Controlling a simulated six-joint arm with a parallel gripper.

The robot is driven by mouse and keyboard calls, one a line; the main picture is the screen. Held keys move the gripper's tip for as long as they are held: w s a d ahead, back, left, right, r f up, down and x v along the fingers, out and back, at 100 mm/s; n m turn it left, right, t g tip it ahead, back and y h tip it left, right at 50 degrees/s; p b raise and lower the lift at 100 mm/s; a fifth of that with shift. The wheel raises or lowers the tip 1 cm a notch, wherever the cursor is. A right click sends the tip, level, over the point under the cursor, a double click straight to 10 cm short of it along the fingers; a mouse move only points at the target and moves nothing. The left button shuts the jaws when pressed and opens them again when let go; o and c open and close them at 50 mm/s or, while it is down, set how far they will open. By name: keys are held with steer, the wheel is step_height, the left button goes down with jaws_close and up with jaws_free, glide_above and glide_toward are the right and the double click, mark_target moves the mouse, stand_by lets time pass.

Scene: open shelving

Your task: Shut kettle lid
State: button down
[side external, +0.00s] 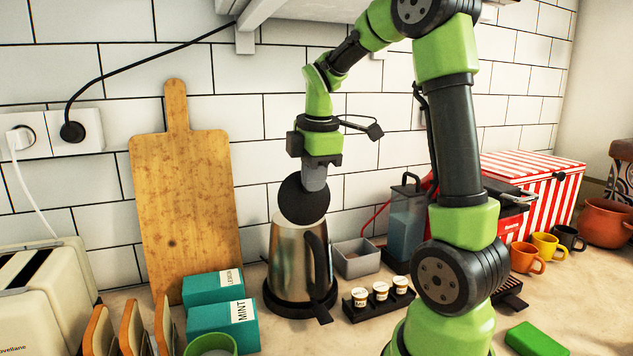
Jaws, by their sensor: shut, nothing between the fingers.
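A steel kettle (284,262) with a dark handle stands upright on its dark base on the counter. Its round black lid (303,201) is open, tilted up above the kettle's rim. My gripper (314,184) points down at the top edge of the lid, with its fingers shut.
Teal tea boxes (214,287) and a wooden cutting board (185,190) are on the left. A small grey bin (356,259), a water tank (406,222) and a rack of small jars (381,296) are on the right. A shelf (290,10) hangs above.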

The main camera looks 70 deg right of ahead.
mark_target(297, 174)
steer(key=shift+w+d+r+g+y, duration=0.15)
steer(key=shift+w+d+g+y, duration=0.45)
steer(key=shift+w+d, duration=0.4)
steer(key=w+d, duration=0.1)
steer(key=w+d+f, duration=0.1)
steer(key=w+d, duration=0.1)
steer(key=w+d+f, duration=0.1)
steer(key=shift+w+d+f, duration=0.1)
steer(key=shift+w+d, duration=0.1)
steer(key=shift+w+d+f, duration=0.6)
steer(key=shift+f, duration=0.1)
steer(key=shift+w+d+f, duration=0.2)
steer(key=shift+f, duration=0.25)
steer(key=shift+w+d+f, duration=0.2)
steer(key=shift+f, duration=0.2)
steer(key=shift+f, duration=0.15)
